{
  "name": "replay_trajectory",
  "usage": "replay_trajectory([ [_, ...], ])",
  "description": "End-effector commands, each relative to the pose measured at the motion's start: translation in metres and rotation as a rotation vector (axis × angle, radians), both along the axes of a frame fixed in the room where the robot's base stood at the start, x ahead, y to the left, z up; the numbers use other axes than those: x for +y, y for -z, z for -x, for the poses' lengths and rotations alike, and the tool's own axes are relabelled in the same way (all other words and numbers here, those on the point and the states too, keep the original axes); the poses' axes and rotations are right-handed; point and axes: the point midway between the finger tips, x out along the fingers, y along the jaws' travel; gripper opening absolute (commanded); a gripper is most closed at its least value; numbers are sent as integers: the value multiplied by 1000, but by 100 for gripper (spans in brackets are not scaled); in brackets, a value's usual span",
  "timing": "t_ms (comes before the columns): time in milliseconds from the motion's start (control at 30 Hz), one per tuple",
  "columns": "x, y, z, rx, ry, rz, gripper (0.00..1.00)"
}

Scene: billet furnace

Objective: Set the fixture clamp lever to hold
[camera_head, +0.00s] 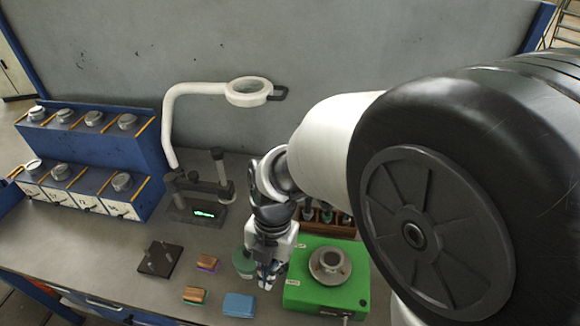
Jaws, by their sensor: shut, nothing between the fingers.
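A green fixture box (349,293) stands on the bench at the lower middle right, with a round grey hub (330,264) on top. Small pale labels sit on its left side and front edge, too small to read. A short metal piece (346,317), possibly the clamp lever, shows at its front edge, cut by the picture's bottom; its setting cannot be told. My gripper (268,278) points down just left of the box, shut and empty. Whether it touches the box cannot be told. My arm covers the area to the right.
A green round container (243,264) stands just left of my gripper. A blue block (238,305), two small copper-coloured blocks (207,263) and a dark plate (159,259) lie further left. A lamp magnifier (249,92), a dark gauge stand (197,207) and blue racks (95,140) stand behind.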

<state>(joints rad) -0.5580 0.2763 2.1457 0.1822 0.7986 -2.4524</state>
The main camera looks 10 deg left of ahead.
Motion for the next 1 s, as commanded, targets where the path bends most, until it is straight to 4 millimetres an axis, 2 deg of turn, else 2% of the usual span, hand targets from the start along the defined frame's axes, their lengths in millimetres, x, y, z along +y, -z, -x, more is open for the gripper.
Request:
replay_trajectory([
  [367,0,5,1,1,0,1,0],
  [567,2,34,5,4,-1,2,0],
  [900,7,105,14,3,0,3,0],
  [1000,2,96,-6,-4,6,-2,0],
])
